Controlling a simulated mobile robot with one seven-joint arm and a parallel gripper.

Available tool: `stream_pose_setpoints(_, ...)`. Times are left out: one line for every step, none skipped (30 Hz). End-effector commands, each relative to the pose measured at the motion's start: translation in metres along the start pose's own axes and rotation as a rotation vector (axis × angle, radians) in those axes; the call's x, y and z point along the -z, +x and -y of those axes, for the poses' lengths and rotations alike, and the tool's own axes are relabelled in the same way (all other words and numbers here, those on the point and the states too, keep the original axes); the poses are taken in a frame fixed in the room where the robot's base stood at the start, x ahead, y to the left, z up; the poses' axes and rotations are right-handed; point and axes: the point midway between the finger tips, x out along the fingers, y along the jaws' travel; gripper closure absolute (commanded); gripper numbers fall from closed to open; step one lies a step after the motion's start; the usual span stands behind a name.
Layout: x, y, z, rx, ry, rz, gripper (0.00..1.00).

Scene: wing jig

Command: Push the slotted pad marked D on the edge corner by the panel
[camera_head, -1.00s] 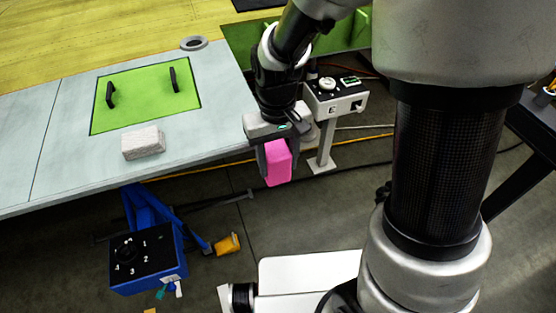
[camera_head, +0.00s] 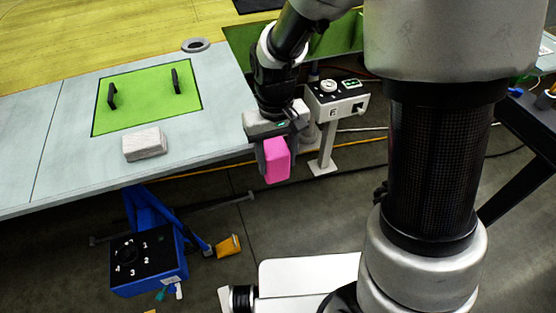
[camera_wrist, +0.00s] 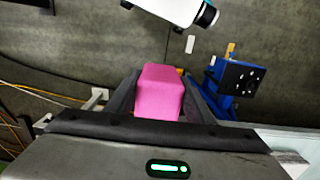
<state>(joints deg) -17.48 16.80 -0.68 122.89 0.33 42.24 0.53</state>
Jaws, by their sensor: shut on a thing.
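My gripper (camera_head: 262,160) is shut on a pink block-shaped pad (camera_head: 277,162), just off the front right corner of the pale wing panel (camera_head: 205,145). In the wrist view the pink pad (camera_wrist: 160,92) sits between the two fingers. No slot or letter D can be made out on it. The panel's edge corner is partly hidden behind my gripper in the head view. I cannot tell whether the pad touches the edge. A green inset panel (camera_head: 145,95) with two black handles lies on the wing.
A whitish block (camera_head: 145,143) lies near the wing's front edge. A control box (camera_head: 337,97) on a post stands right of my gripper. A blue stand with a numbered black-topped box (camera_head: 146,258) is below the wing. Cables cross the floor.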

Motion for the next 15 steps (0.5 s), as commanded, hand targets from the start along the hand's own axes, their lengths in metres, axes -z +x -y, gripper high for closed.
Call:
stream_pose_setpoints(0.002,0.000,0.000,0.000,0.000,0.000,0.74)
stream_pose_setpoints(0.003,0.000,0.000,0.000,0.000,0.000,0.74)
stream_pose_setpoints(0.004,0.000,0.000,0.000,0.000,0.000,0.74)
stream_pose_setpoints(0.005,0.000,0.000,0.000,0.000,0.000,0.74)
stream_pose_setpoints(0.005,0.001,0.000,0.000,0.000,0.000,0.74)
stream_pose_setpoints(0.007,0.001,0.000,0.000,0.000,0.001,0.74)
stream_pose_setpoints(0.008,0.001,0.000,0.000,0.000,0.000,0.74)
stream_pose_setpoints(0.009,0.001,0.000,0.000,0.000,0.000,0.74)
stream_pose_setpoints(0.010,0.001,0.000,0.000,0.000,0.000,0.74)
stream_pose_setpoints(0.011,0.001,0.000,0.000,0.000,0.000,0.74)
stream_pose_setpoints(0.012,0.001,0.000,0.000,0.000,0.000,0.74)
stream_pose_setpoints(0.013,0.001,0.000,0.000,0.000,0.000,0.74)
stream_pose_setpoints(0.014,0.001,0.000,0.000,0.000,0.000,0.74)
stream_pose_setpoints(0.015,0.001,0.000,0.000,0.000,0.000,0.74)
stream_pose_setpoints(0.016,0.001,0.000,0.000,0.000,0.000,0.74)
